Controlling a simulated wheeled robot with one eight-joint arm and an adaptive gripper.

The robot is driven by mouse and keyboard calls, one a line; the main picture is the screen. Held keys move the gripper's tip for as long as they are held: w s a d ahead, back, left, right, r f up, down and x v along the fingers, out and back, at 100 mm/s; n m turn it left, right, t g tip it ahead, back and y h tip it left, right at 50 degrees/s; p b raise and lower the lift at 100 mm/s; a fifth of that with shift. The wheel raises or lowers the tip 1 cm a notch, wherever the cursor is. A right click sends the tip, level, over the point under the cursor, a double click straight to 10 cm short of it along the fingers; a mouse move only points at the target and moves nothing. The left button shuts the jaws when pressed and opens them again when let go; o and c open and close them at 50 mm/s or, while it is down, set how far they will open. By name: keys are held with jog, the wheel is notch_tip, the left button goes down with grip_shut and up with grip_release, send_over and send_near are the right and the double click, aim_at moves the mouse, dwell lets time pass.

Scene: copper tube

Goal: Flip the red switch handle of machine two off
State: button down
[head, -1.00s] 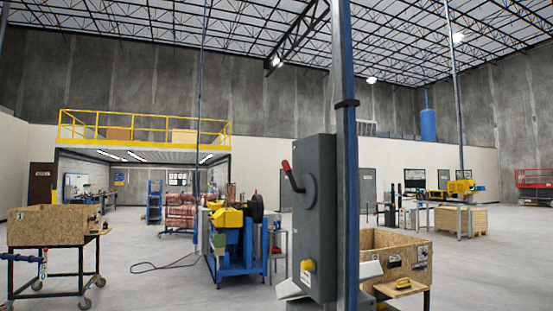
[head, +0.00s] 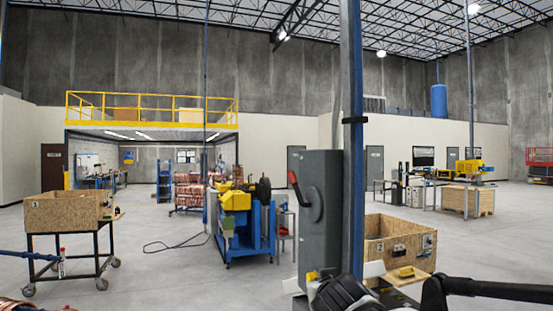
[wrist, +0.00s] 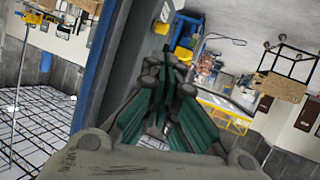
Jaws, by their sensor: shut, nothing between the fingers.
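The red switch handle (head: 293,180) is on the left-facing side of a grey switch box (head: 321,235), mounted on a post. Its red grip points up and slightly left from a round hub. In the head view, the dark end part of my arm shows at the bottom, low in front of the box and apart from the handle. In the wrist view my gripper (wrist: 170,68) has its fingers together, with nothing seen between them. The handle cannot be made out in the wrist view. No machine number is readable on the box.
A blue and grey post (head: 352,150) rises behind the box. A chipboard crate (head: 388,238) stands right of it, another crate (head: 60,212) on a wheeled stand far left. A blue machine (head: 250,243) is behind. Open floor lies left of the box.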

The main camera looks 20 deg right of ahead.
jog(key=w+d+r+n+t+y+p, duration=0.1)
jog(key=w+d+r+t+p, duration=0.1)
jog(key=w+r+p, duration=0.7)
jog(key=w+d+r+n+t+y+p, duration=0.1)
jog(key=w+d+r+n+t+p, duration=0.1)
jog(key=w+r+p, duration=0.7)
jog(key=w+r+t, duration=0.1)
jog(key=w+r, duration=0.3)
jog(key=r, duration=0.4)
jog(key=shift+d+r+y+p, duration=0.35)
jog(key=shift+d+y+p, duration=0.05)
jog(key=shift+w, duration=0.1)
